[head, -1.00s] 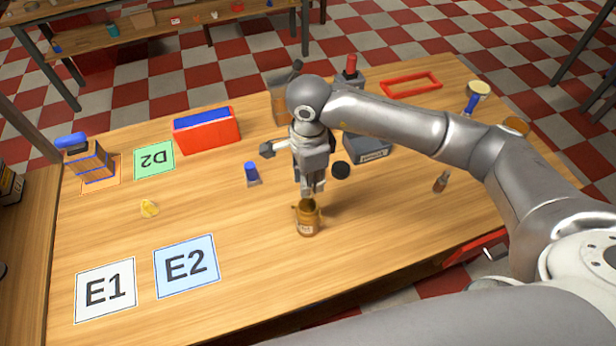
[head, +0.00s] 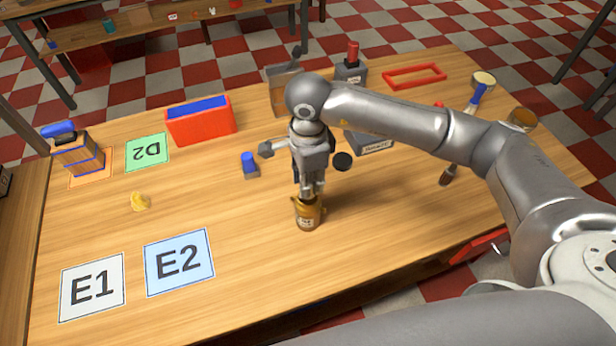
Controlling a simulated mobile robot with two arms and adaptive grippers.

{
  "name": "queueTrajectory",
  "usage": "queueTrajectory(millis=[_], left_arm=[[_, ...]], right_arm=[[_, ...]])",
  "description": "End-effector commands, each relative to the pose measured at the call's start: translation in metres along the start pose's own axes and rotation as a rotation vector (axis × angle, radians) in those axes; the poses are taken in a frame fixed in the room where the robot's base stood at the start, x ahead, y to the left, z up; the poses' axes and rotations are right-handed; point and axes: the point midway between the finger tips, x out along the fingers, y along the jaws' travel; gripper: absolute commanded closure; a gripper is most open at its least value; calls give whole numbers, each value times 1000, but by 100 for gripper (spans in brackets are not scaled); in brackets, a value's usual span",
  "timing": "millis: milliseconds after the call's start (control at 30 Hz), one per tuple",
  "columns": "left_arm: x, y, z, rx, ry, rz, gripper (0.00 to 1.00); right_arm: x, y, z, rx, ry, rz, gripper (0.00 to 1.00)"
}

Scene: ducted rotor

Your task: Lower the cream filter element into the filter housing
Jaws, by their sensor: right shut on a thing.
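My right gripper (head: 311,190) points straight down over the amber, labelled pot (head: 307,215), which looks like the filter housing and stands upright on the table. Its fingertips are at the pot's mouth and hide most of the opening. The gripper is shut. The cream filter element is not clearly visible; what is between the fingers is small and hidden by the fingers and the pot's rim. I cannot tell how deep it sits. My left gripper is not in view.
A blue-topped piece (head: 250,165) stands left of the gripper. Further back are a red bin (head: 200,121), a grey box (head: 369,143) and a red frame (head: 414,76). A yellow lump (head: 140,202) lies left. Mats E1 (head: 93,288) and E2 (head: 179,262) are bare.

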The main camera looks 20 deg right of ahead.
Motion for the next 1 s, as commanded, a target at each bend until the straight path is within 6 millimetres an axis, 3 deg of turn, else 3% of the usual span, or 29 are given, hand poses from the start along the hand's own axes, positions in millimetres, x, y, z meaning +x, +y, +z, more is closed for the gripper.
queueTrajectory(millis=[1000], left_arm=[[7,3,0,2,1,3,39]], right_arm=[[0,0,0,0,1,0,97]])
